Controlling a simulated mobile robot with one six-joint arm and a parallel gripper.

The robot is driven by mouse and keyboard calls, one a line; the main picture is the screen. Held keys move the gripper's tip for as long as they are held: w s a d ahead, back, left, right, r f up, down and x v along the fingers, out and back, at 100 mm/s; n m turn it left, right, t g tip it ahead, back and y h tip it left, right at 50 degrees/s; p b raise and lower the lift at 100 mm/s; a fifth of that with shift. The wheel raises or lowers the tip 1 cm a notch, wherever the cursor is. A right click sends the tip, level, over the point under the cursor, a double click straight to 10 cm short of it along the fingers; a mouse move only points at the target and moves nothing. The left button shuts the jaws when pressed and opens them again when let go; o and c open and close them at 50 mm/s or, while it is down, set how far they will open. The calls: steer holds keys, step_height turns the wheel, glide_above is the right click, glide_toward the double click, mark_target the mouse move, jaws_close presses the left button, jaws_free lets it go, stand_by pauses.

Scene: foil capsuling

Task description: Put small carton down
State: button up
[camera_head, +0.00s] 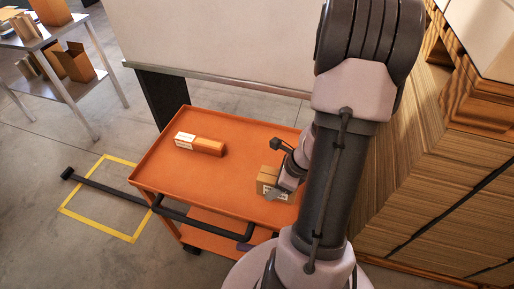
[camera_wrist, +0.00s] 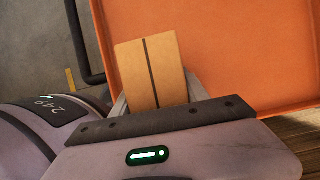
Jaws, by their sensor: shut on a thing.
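The small carton (camera_head: 268,178) is a brown box with a white label, at the right front part of the orange cart's top tray (camera_head: 225,178). In the wrist view the carton (camera_wrist: 150,70) shows its face with a dark stripe, and orange tray surface lies behind it. My gripper (camera_head: 279,190) is shut on the carton, with a finger on each side of it in the wrist view (camera_wrist: 158,105). The carton is at or just above the tray; I cannot tell if it touches. Its underside is hidden.
A longer orange box with a white label (camera_head: 200,144) lies on the tray, left of the carton. The tray between them is clear. Stacked cardboard (camera_head: 420,160) stands at the right. A white panel (camera_head: 220,35) stands behind the cart, and a metal table (camera_head: 50,35) stands back left.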

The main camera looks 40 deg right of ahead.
glide_above(267, 160)
steer(key=s+a, duration=0.1)
steer(key=a, duration=0.1)
steer(key=shift+s+d+f, duration=0.1)
steer(key=shift+s+f, duration=0.1)
steer(key=shift+f, duration=0.6)
step_height(267, 160, down, 4)
steer(key=shift+r+b, duration=0.2)
steer(key=shift+b, duration=1)
steer(key=shift+r, duration=0.15)
steer(key=o, duration=1.6)
